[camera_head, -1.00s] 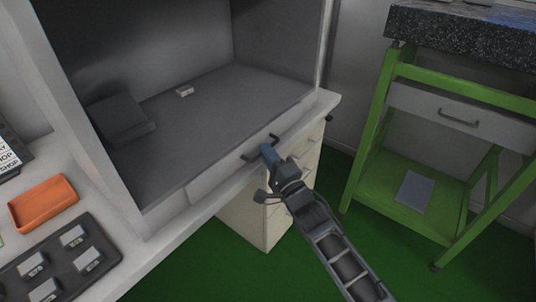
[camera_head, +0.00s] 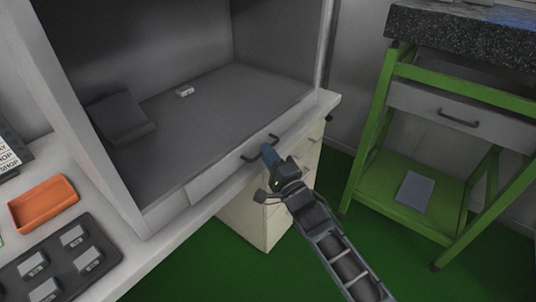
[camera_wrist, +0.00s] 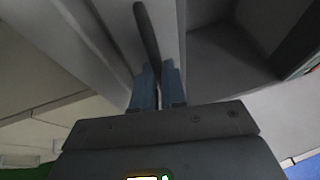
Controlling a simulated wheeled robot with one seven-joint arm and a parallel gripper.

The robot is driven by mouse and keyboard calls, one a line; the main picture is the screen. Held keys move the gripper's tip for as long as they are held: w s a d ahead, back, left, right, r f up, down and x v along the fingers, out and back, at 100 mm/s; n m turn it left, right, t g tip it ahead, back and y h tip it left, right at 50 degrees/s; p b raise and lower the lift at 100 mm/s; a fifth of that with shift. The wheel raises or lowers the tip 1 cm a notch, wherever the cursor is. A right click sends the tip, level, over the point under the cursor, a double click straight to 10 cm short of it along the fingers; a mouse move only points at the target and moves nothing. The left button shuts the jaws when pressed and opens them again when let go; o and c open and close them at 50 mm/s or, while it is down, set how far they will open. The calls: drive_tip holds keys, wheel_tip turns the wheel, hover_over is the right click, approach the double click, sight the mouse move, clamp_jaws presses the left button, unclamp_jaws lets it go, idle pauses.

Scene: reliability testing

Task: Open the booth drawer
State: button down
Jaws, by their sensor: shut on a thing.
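The booth drawer (camera_head: 222,176) is a light grey front under the booth's dark floor. Its dark bar handle (camera_head: 258,148) shows at the right part of the front. My gripper (camera_head: 268,153) is at the handle with its blue fingers. In the wrist view, the blue fingers (camera_wrist: 158,88) are shut on the dark handle (camera_wrist: 147,35), which runs up between and beyond them. The drawer looks shut or nearly so; I cannot tell whether there is a small gap.
The booth interior (camera_head: 215,110) holds a dark block (camera_head: 122,117) and a small white item (camera_head: 184,91). An orange tray (camera_head: 44,204) and a dark tray of small boxes (camera_head: 62,262) are at left. A green-framed table (camera_head: 372,135) stands at right. Green floor is clear between.

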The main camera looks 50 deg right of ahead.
drive_tip(key=s+p, duration=0.6)
drive_tip(key=s, duration=1.7)
drive_tip(key=shift+s+d, duration=0.35)
drive_tip(key=shift+s, duration=0.05)
drive_tip(key=c, duration=1.2)
unclamp_jaws()
drive_tip(key=b+v, duration=0.1)
drive_tip(key=v, duration=0.6)
drive_tip(key=shift+s, duration=0.35)
drive_tip(key=shift+a+f, duration=0.1)
